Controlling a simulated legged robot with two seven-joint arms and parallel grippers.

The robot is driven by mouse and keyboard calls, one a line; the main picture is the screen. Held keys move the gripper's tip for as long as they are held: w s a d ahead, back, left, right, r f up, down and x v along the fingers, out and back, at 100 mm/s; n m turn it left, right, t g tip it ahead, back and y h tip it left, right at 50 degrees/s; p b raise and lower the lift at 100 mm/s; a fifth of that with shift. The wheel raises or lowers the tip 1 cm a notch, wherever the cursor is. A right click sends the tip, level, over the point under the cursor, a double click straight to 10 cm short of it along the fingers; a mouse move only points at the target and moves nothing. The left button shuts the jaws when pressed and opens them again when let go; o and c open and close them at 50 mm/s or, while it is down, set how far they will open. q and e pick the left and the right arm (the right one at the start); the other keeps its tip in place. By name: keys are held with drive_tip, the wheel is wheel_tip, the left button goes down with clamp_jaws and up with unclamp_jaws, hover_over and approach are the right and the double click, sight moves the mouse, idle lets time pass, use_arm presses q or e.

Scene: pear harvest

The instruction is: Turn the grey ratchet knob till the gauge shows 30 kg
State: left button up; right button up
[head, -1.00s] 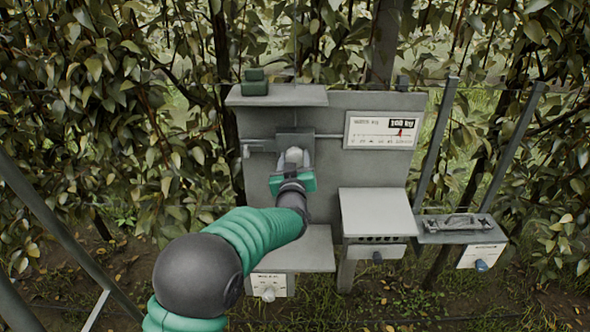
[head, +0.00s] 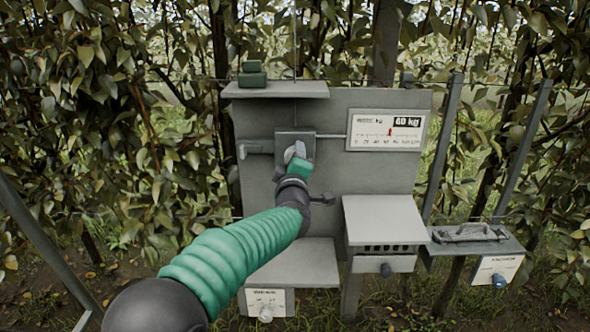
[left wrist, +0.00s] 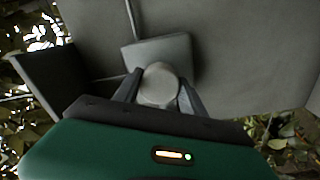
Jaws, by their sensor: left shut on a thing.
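The grey ratchet knob (head: 290,155) sits on a square grey plate (head: 284,141) on the upright panel. It also shows as a round pale grey end in the left wrist view (left wrist: 158,84). My left gripper (head: 296,155) is shut on the knob, with one finger on each side of it in the left wrist view. The gauge (head: 388,130) at the panel's upper right reads about 60 kg, with its red pointer near the middle of the scale. My right gripper is in neither view.
A small shelf with a dark green block (head: 252,75) tops the panel. Grey shelves (head: 385,220) stick out below right, and a tray with a handle (head: 468,233) stands farther right. Slanted posts (head: 520,145) and leafy branches surround the panel.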

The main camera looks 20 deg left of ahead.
use_arm(q)
drive_tip(key=n+b, duration=0.1)
drive_tip(key=n, duration=0.1)
drive_tip(key=n+b, duration=0.1)
drive_tip(key=n, duration=0.1)
drive_tip(key=n+b, duration=0.1)
drive_tip(key=b, duration=0.1)
drive_tip(key=shift+f+n, duration=0.35)
drive_tip(key=shift+n, duration=0.05)
drive_tip(key=n+b, duration=0.2)
drive_tip(key=n, duration=0.2)
drive_tip(key=shift+f+n+b, duration=0.1)
drive_tip(key=shift+n+b, duration=0.3)
drive_tip(key=shift+n, duration=0.3)
drive_tip(key=o, duration=1)
drive_tip(key=shift+c, duration=0.2)
drive_tip(key=o, duration=0.4)
drive_tip(key=shift+r, duration=0.2)
